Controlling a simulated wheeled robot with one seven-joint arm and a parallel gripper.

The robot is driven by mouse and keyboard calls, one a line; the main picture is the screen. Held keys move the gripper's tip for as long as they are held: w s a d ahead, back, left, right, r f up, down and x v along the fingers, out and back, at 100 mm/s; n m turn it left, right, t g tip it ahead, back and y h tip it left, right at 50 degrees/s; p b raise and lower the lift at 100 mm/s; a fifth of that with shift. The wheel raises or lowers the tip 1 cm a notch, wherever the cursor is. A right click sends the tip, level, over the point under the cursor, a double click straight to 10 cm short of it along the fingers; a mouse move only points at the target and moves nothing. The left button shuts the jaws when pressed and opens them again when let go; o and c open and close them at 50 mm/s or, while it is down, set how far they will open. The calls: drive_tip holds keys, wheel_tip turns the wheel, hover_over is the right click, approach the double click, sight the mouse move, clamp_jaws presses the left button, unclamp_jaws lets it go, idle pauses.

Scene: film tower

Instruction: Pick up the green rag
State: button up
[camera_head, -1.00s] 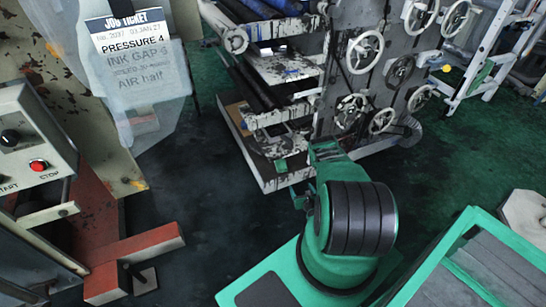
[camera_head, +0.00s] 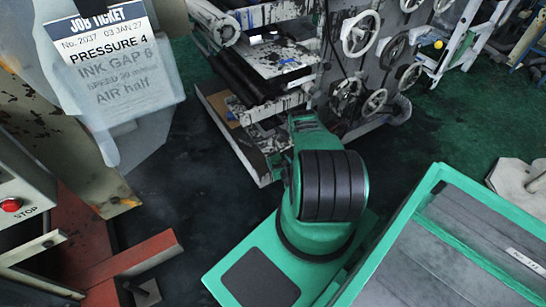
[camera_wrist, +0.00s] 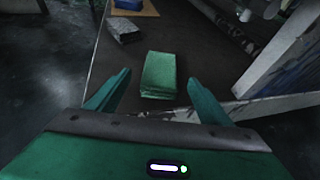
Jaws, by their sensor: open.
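The green rag (camera_wrist: 158,75) lies folded in a small stack on a dark flat surface, in the middle of the wrist view. My gripper (camera_wrist: 158,80) is open, with one finger to the left of the rag and one to the right in the picture. The fingers appear apart from the rag, and nothing is held. In the head view my arm covers most of the gripper, and I cannot clearly make out the rag there.
A grey block (camera_wrist: 123,30) and a blue item on a yellowish-brown piece (camera_wrist: 132,6) lie beyond the rag. A pale frame bar stands at right. In the head view, the press has several handwheels (camera_head: 360,33); a job ticket (camera_head: 103,48) hangs left, above a red beam (camera_head: 130,258).

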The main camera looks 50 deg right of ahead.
sight(275, 156)
drive_tip(key=shift+x, duration=2.9)
drive_tip(key=shift+d, duration=0.1)
drive_tip(key=shift+c, duration=0.2)
drive_tip(key=c, duration=1.1)
